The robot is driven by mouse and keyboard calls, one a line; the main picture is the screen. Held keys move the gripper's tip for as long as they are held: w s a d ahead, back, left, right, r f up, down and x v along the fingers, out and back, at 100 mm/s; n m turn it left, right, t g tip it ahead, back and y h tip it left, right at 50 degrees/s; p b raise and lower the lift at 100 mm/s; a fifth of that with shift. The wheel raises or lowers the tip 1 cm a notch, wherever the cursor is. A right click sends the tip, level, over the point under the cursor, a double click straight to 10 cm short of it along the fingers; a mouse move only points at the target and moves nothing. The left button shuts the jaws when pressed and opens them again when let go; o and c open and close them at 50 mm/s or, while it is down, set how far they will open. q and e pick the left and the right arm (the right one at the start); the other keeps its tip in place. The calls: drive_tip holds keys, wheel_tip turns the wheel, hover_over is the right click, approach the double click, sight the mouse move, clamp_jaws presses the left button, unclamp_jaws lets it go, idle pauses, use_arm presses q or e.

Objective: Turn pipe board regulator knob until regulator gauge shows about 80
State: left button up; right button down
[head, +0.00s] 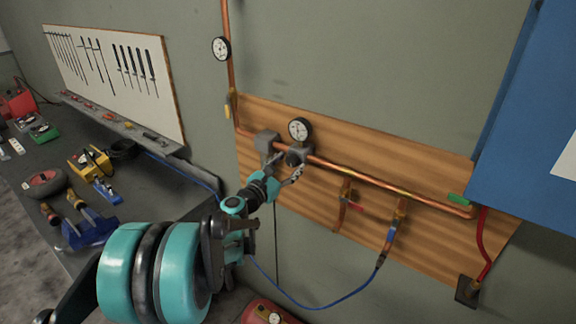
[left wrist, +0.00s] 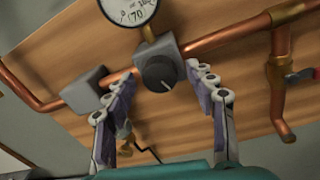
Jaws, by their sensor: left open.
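The wooden pipe board (head: 400,236) is on the wall with a copper pipe along it. The white regulator gauge (head: 300,129) stands above the grey regulator block; its lower part shows at the top of the left wrist view (left wrist: 130,10), and I cannot read its needle. The dark round regulator knob (left wrist: 158,73) faces the wrist camera on the front of the block. My left gripper (head: 286,168) is open in front of the regulator. In the left wrist view its fingers (left wrist: 150,82) stand on either side of the knob, apart from it. My right gripper is not in view.
A second gauge (head: 221,48) sits on the upright pipe. Branch valves with a red handle (head: 354,208) and a blue handle (head: 390,236) hang right of the regulator. A blue cabinet (head: 530,130) is at right, a workbench (head: 30,172) at left. A blue hose (head: 320,304) loops below.

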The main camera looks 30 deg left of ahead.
use_arm(q)
drive_tip(key=c, duration=1.2)
drive_tip(key=shift+o, duration=0.2)
drive_tip(key=shift+f+m+b, duration=0.1)
drive_tip(key=shift+m+b, duration=0.3)
drive_tip(key=shift+m, duration=0.5)
drive_tip(key=shift+m+b, duration=0.3)
drive_tip(key=shift+m, duration=1.1)
drive_tip(key=o, duration=1.2)
drive_tip(key=shift+c, duration=0.2)
drive_tip(key=shift+s, duration=0.1)
drive_tip(key=s, duration=1.2)
drive_tip(key=shift+a, duration=0.25)
drive_tip(key=shift+w, duration=0.1)
